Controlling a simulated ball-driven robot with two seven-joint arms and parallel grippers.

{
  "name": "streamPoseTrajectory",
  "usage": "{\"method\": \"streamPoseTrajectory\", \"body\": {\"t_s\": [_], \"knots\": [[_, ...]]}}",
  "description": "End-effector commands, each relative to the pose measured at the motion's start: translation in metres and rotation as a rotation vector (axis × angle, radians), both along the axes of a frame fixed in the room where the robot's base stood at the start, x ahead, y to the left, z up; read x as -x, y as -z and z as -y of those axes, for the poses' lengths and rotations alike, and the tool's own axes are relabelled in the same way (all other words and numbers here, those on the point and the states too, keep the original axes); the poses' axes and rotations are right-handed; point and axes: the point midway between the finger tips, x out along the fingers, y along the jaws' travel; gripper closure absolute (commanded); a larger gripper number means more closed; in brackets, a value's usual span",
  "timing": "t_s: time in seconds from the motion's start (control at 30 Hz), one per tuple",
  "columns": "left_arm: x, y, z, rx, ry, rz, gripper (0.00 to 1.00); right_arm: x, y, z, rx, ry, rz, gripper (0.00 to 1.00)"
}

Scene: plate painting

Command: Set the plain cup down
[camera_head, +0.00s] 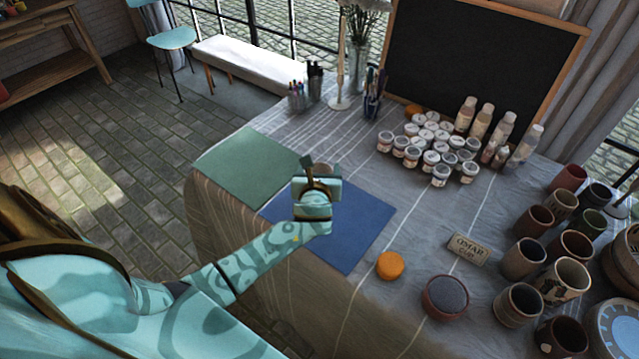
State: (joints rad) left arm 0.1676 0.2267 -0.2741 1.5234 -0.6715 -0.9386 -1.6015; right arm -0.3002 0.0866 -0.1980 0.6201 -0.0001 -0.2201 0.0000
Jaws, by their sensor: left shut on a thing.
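My left gripper (317,182) is over the blue mat (350,235), near its border with the green mat (245,165). It is shut on a cup (321,170), of which only a small brownish part shows past the fingers. The gripper hides most of the cup, so I cannot tell if it is plain or if it touches the mat. My right gripper is not in view.
Several cups (522,258) crowd the table's right side, beside a name card (468,249). An orange round thing (390,265) and a dark-filled bowl (445,297) are nearer. Paint jars (430,145) stand at the back before a blackboard (480,60). The blue mat's right part is clear.

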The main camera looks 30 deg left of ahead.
Motion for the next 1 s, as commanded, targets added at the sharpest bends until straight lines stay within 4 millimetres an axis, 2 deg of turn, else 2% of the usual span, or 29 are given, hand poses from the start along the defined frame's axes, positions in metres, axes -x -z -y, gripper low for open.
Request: {"method": "streamPoseTrajectory", "body": {"t_s": [0.03, 0.23, 0.43, 0.8, 0.83, 0.9, 1.0], "knots": [[-0.003, 0.007, -0.003, 0.000, 0.000, 0.001, 0.65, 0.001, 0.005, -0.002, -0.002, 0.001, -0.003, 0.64], [-0.011, 0.017, -0.010, -0.001, 0.000, 0.003, 0.65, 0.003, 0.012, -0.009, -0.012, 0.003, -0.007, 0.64], [-0.012, 0.051, -0.011, 0.000, 0.000, -0.001, 0.65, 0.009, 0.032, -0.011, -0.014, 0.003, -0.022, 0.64], [-0.012, 0.052, -0.011, -0.001, 0.001, 0.002, 0.65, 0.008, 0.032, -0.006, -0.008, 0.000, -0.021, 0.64], [-0.011, 0.051, -0.011, 0.000, 0.001, 0.001, 0.26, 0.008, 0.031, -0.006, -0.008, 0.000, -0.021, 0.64], [-0.011, 0.051, -0.010, 0.000, 0.001, 0.001, 0.12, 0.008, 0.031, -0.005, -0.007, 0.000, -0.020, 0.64], [-0.011, 0.051, -0.010, 0.000, 0.001, 0.001, 0.12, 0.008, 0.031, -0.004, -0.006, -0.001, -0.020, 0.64]]}}
